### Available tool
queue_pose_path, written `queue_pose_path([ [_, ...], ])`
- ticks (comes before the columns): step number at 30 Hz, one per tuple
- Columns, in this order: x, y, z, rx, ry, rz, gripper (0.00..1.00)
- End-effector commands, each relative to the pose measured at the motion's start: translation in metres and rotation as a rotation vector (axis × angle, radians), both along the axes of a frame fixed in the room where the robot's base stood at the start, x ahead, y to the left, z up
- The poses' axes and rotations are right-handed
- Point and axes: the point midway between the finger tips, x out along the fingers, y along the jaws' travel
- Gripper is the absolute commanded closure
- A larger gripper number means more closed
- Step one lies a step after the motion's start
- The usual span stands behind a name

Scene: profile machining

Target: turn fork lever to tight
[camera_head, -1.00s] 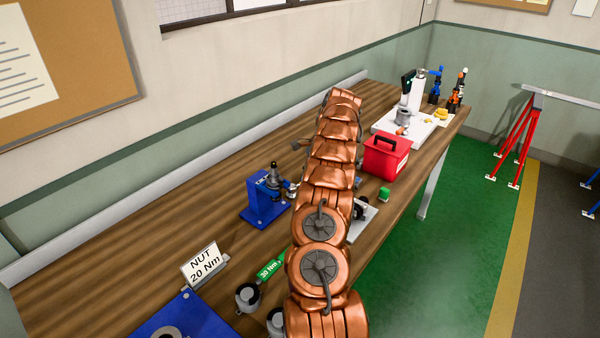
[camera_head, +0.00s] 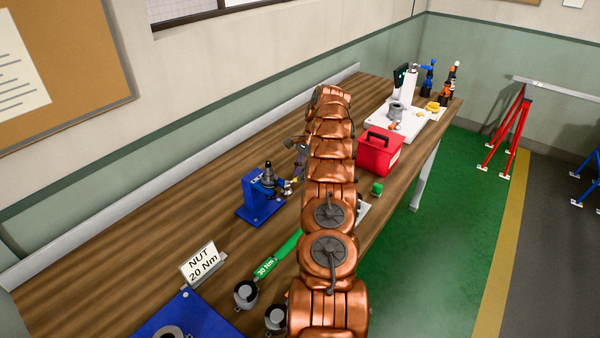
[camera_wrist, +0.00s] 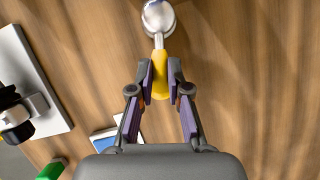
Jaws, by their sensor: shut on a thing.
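The fork lever has a yellow handle (camera_wrist: 160,80) and a bright metal rod leading to a round metal hub (camera_wrist: 158,18) at the top of the wrist view. My gripper (camera_wrist: 160,78) is shut on the yellow handle, with a purple-lined finger on each side. In the head view, a small yellow bit of the lever (camera_head: 296,179) shows beside a blue stand (camera_head: 262,204) with a dark and metal fitting. My gripper (camera_head: 301,168) is partly hidden there beside my copper arm. The lever's tight mark is not visible.
A red box (camera_head: 378,155) and a green block (camera_head: 376,188) lie right of my arm. A white plate (camera_wrist: 45,85) with a black part lies left in the wrist view. A green 30 Nm wrench (camera_head: 280,254) and grey cups lie nearer. Bare wood lies left of the stand.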

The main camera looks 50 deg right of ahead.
Motion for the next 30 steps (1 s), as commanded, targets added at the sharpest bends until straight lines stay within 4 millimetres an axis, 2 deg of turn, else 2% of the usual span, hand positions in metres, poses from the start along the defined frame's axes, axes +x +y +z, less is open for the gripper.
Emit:
queue_pose_path([
  [5,0.0003,-0.0003,0.0006,-0.002,0.000,0.000,1.00],
  [6,0.0004,-0.0002,0.0006,-0.002,0.000,0.000,0.80],
  [12,0.0000,-0.0002,0.0002,-0.001,0.001,-0.001,0.59],
  [30,0.0033,0.0052,-0.0025,0.005,0.003,-0.037,0.58],
])
